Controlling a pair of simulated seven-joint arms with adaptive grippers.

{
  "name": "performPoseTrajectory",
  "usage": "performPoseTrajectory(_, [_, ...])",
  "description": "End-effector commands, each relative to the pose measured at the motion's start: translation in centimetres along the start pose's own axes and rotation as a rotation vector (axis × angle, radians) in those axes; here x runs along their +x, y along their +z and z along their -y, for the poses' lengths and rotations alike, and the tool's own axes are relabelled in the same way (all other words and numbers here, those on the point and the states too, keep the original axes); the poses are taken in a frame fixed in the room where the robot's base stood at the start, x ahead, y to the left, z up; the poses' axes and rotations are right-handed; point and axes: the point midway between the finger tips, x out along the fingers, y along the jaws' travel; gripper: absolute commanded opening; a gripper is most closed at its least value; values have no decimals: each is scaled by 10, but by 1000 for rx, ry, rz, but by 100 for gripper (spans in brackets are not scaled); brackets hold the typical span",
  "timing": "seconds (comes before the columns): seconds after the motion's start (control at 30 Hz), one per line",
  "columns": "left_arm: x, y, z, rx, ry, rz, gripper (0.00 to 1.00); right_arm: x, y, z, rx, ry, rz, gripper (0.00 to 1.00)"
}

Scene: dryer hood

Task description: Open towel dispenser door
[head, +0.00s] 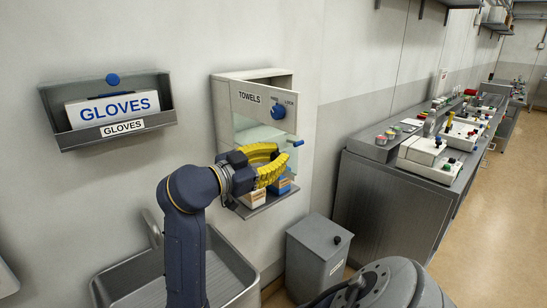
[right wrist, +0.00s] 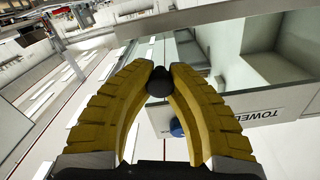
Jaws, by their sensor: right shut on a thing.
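The towel dispenser (head: 222,108) is on the wall in the middle of the head view. Its front door (head: 262,97) bears the word TOWELS and a blue lock knob (head: 278,112); the knob also shows in the right wrist view (right wrist: 176,128). The door looks slightly out from the box at the top, but I cannot tell how far. A short blue handle (head: 298,143) sticks out at its lower right. My right gripper (head: 283,159) is just below it. In the right wrist view its yellow fingers are shut on a dark round knob (right wrist: 160,82), seemingly the handle's end. My left gripper is not in view.
A gloves holder (head: 75,130) hangs at left. A sink (head: 225,268) and a grey bin (head: 318,253) stand below. A cluttered counter (head: 385,190) runs along the right; floor beyond it is clear.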

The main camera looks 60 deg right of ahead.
Motion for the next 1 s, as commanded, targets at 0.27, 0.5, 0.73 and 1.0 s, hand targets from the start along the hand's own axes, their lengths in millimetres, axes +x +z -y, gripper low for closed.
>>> performPoseTrajectory(0.27, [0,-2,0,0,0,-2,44,-1,-6,2,15,-8,-11,18])
performPoseTrajectory(0.5, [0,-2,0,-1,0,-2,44,0,-4,2,9,-6,-7,46])
performPoseTrajectory(0.73, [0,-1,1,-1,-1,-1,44,0,-2,1,5,-5,-5,49])
performPoseTrajectory(1.0, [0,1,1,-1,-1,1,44,0,-17,6,8,-5,-4,49])
